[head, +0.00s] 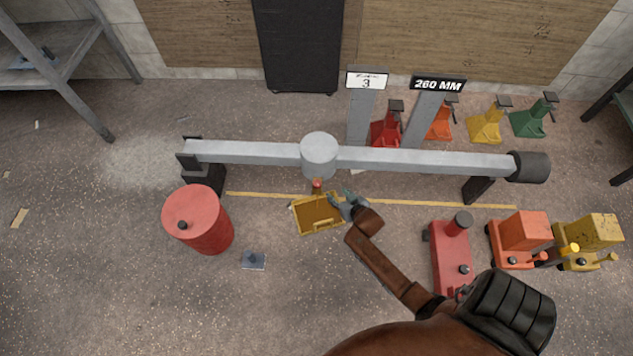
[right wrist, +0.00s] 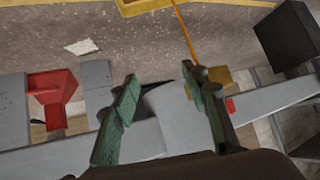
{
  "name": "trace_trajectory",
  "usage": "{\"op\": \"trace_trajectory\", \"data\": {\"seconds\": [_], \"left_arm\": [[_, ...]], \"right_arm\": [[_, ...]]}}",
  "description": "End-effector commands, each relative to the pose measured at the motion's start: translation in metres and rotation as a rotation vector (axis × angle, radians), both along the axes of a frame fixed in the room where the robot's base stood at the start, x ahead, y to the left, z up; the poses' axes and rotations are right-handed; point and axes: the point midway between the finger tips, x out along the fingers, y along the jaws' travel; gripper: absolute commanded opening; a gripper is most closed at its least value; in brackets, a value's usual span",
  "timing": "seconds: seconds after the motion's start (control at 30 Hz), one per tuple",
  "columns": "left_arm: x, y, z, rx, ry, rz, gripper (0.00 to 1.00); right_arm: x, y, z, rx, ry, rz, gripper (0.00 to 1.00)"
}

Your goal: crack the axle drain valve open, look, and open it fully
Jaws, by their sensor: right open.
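A grey axle (head: 430,161) lies across the head view with a round hub (head: 318,153) at its middle. A small red-orange drain valve (head: 317,185) shows just below the hub, over a yellow tray (head: 322,226) on the floor. My right gripper (head: 343,197) is open and empty, just right of the valve and beside the tray's upper right corner. In the right wrist view, its green fingers (right wrist: 164,78) stand apart before the grey hub (right wrist: 168,108). The valve's handle position is too small to tell. My left gripper is not in view.
A red drum (head: 205,228) stands at left; a small grey-blue object (head: 253,261) lies right of it. Red (head: 450,258), orange (head: 522,240) and yellow (head: 590,240) jacks stand at right. Several coloured jack stands (head: 486,125) are behind the axle. Front-left floor is clear.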

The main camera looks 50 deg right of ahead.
Motion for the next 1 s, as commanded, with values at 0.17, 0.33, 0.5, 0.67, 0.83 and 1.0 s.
{"op": "trace_trajectory", "data": {"seconds": [0.17, 0.33, 0.5, 0.67, 0.83, 1.0], "left_arm": [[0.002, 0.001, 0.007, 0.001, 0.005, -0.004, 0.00], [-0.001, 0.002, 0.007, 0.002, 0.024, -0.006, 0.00], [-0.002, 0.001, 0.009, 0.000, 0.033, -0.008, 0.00], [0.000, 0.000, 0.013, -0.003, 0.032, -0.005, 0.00], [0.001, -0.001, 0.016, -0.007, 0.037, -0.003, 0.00], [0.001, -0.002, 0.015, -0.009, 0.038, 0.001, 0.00]], "right_arm": [[-0.012, -0.030, 0.016, 0.047, 0.159, -0.261, 0.41], [-0.017, -0.047, 0.037, 0.117, 0.252, -0.557, 0.41], [0.008, -0.037, 0.061, 0.227, 0.271, -0.864, 0.41], [0.029, 0.001, 0.093, 0.332, 0.303, -1.155, 0.41], [0.062, 0.045, 0.121, 0.401, 0.305, -1.313, 0.41], [0.083, 0.070, 0.136, 0.434, 0.296, -1.364, 0.41]]}}
